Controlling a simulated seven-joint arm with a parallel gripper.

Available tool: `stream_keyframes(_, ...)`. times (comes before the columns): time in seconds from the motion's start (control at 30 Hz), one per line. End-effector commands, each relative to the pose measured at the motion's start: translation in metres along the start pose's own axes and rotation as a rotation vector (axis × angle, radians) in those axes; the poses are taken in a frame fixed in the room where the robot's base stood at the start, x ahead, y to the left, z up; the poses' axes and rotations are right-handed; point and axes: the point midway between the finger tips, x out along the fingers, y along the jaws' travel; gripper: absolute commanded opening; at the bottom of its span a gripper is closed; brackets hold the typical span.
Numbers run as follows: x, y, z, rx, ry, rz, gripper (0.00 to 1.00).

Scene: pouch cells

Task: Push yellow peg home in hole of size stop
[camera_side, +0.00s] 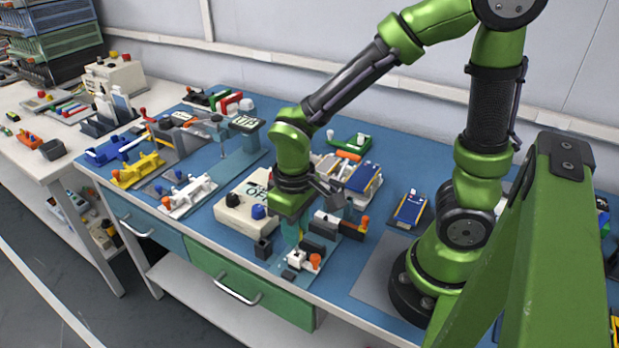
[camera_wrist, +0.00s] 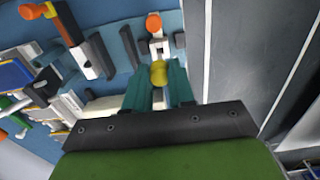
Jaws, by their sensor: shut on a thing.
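The yellow peg (camera_wrist: 159,73) is between the teal fingers of my gripper (camera_wrist: 158,88) in the wrist view. The fingers are shut on it. Beyond the peg is a white block with an orange knob (camera_wrist: 154,22), which I take to be the size stop; the side view shows a white block (camera_side: 296,257) with an orange knob low under my gripper (camera_side: 297,243). The hole is not visible, and I cannot tell whether the peg's lower end is in it. In the side view the peg is too small and hidden to make out.
A white and black fixture with an orange knob (camera_wrist: 80,50) stands left of the fingers in the wrist view. In the side view, a cream box with a blue knob (camera_side: 243,208) stands left of my gripper. The table's front edge (camera_side: 300,298) is close by.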

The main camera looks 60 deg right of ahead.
Motion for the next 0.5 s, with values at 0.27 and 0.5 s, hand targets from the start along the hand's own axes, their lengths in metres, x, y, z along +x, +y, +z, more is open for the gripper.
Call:
stream_keyframes(0.27,0.0,0.0,0.0,0.0,0.0,0.0,0.0)
stream_keyframes(0.5,0.0045,0.0001,0.0,0.0,-0.001,0.0,0.0)
